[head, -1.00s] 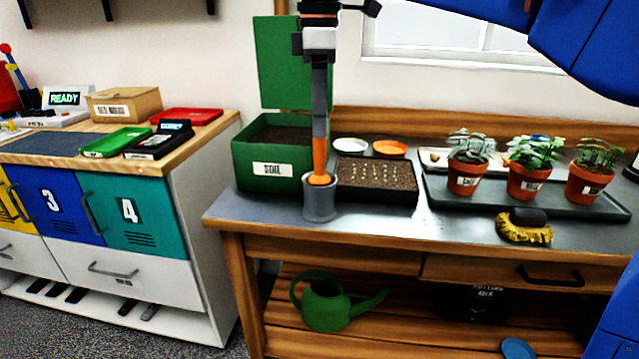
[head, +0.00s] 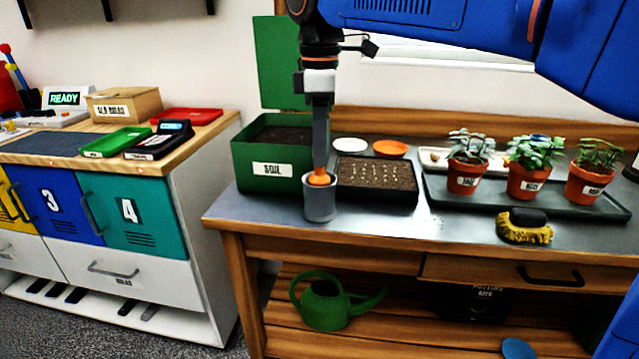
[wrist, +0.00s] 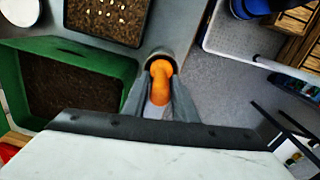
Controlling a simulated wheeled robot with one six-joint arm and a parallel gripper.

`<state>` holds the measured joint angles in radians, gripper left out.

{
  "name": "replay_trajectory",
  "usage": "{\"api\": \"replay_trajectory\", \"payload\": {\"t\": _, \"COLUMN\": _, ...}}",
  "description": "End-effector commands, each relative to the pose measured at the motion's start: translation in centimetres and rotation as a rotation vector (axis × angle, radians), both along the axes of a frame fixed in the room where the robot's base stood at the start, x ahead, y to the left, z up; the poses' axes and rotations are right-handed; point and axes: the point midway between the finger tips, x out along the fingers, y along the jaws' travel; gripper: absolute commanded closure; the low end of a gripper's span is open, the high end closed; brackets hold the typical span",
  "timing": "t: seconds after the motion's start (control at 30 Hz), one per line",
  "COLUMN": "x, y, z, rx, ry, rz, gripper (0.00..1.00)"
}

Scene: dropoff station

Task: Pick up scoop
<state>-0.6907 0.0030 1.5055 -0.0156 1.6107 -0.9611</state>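The scoop (head: 319,178) stands upright in a grey cylindrical holder (head: 320,203) on the metal-topped bench. Only its orange handle shows; the lower part is hidden inside the holder. My gripper (head: 319,168) points straight down over the handle, with its fingers reaching almost to the holder's rim. In the wrist view, the orange handle (wrist: 160,82) lies between the two grey fingers (wrist: 160,100), close to both. I cannot tell whether the fingers press on it.
The green soil bin (head: 270,183), its lid raised, stands just left of the holder. A black seed tray (head: 375,195) is close on the right. Potted plants on a dark tray (head: 450,198) and a yellow brush (head: 525,228) are farther right.

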Motion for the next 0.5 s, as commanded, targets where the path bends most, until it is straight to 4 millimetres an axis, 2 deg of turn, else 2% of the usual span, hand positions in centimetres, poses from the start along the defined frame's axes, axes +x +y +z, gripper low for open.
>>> {"api": "replay_trajectory", "payload": {"t": 0.03, "x": 0.00, "y": 0.00, "z": 0.01, "rx": 0.000, "ry": 0.000, "rz": 0.000, "gripper": 0.88}}
{"api": "replay_trajectory", "payload": {"t": 0.1, "x": 0.00, "y": 0.00, "z": 0.01, "rx": 0.000, "ry": 0.000, "rz": 0.000, "gripper": 1.00}}
{"api": "replay_trajectory", "payload": {"t": 0.37, "x": 0.00, "y": 0.00, "z": 0.07, "rx": 0.000, "ry": 0.000, "rz": 0.000, "gripper": 1.00}}
{"api": "replay_trajectory", "payload": {"t": 0.5, "x": 0.05, "y": 0.04, "z": 0.94, "rx": 0.001, "ry": -0.002, "rz": 0.000, "gripper": 1.00}}
